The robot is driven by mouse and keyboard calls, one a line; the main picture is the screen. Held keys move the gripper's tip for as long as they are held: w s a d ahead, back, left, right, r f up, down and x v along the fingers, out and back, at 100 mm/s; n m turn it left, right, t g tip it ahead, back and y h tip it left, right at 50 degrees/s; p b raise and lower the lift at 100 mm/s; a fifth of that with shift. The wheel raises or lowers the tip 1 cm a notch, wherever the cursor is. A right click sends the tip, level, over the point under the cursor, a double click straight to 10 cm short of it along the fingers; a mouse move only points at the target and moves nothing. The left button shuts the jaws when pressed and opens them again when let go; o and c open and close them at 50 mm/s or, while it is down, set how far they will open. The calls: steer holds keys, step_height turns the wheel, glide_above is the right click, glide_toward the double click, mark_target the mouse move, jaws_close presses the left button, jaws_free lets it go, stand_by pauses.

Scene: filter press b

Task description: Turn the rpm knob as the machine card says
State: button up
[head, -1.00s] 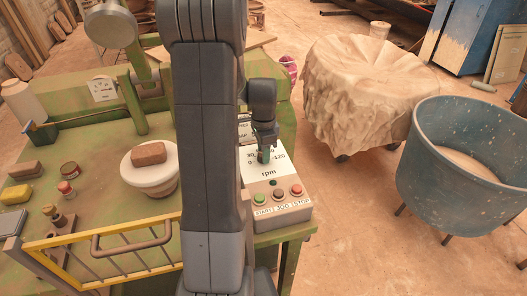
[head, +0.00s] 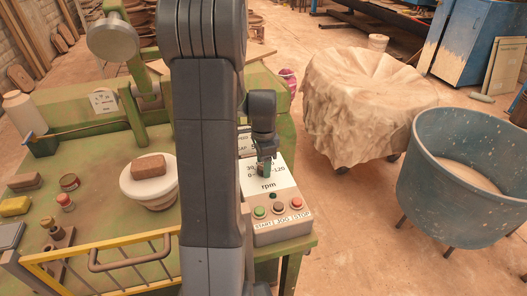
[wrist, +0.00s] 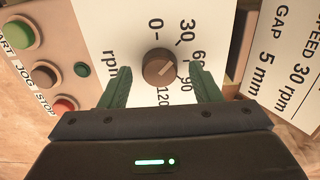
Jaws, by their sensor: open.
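The rpm knob (wrist: 159,68) is a small brown round knob on a white dial plate (wrist: 120,25) marked 0, 30, 60, 90 and 120. A pale mark on the knob appears to point to the right, roughly toward 60; its exact setting is hard to tell. My gripper (wrist: 160,66) is open, with one green finger on each side of the knob and a gap on both sides. In the head view my gripper (head: 266,168) is over the plate and hides the knob. The machine card (wrist: 285,65) reads speed 30 rpm, gap 5 mm.
Below the dial, the control box (head: 283,228) has start, jog and stop buttons (wrist: 45,72). A draped cart (head: 365,105) and a blue tub (head: 465,195) stand to the right.

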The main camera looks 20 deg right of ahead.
step_height(320, 180, up, 13)
steer(key=shift+r, duration=0.2)
steer(key=shift+f, duration=0.15)
stand_by(0.4)
step_height(320, 180, down, 14)
steer(key=shift+r, duration=0.15)
stand_by(0.3)
steer(key=shift+r, duration=0.2)
